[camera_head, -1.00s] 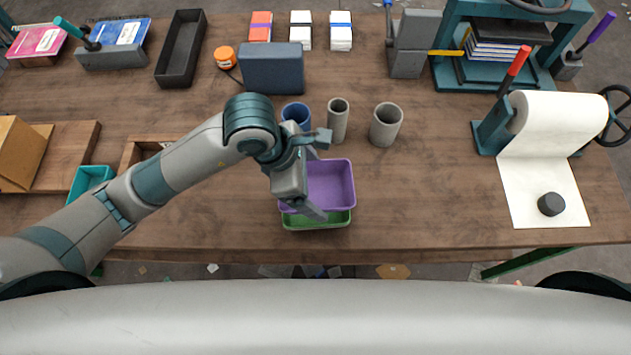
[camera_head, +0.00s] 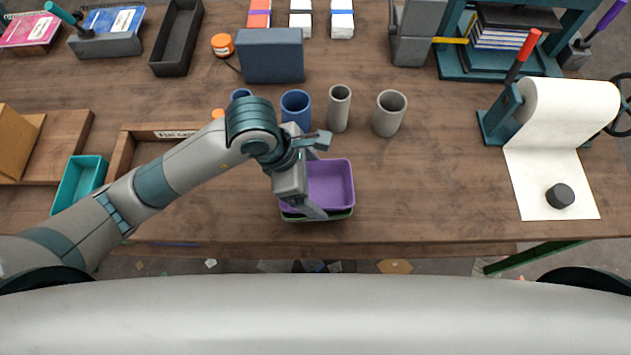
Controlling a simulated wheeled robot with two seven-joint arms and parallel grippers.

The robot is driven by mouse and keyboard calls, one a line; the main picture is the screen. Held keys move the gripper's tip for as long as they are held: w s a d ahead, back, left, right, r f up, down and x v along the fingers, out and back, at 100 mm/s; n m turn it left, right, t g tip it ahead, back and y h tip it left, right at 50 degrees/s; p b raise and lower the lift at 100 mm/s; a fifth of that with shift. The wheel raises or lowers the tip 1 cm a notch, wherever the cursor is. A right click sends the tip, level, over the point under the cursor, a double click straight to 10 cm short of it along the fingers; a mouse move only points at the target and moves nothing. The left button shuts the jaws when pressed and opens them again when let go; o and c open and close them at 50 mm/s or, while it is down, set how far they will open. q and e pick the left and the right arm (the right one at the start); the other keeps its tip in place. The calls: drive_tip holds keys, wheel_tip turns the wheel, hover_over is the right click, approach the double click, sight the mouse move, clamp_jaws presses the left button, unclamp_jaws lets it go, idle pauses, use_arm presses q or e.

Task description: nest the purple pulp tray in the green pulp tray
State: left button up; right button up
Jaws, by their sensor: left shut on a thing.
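The purple pulp tray (camera_head: 330,185) is upright near the table's front edge. It sits in or just over the green pulp tray (camera_head: 327,217), of which only a thin strip of rim shows along the front. I cannot tell whether the purple tray rests fully on the green one. My left gripper (camera_head: 306,199) is shut on the left side of the purple tray, and its fingers hide part of that wall. My right gripper is not in view.
Blue and grey cups (camera_head: 339,108) stand behind the trays. A wooden box (camera_head: 122,152) and a teal bin (camera_head: 78,183) lie to the left, partly behind my arm. A paper roll (camera_head: 562,110) with its sheet is at right. The table between trays and paper is clear.

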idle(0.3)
use_arm(q)
drive_tip(key=o, duration=0.9)
drive_tip(key=shift+r+p, duration=2.8)
drive_tip(key=shift+r, duration=1.65)
drive_tip(key=shift+s, duration=0.15)
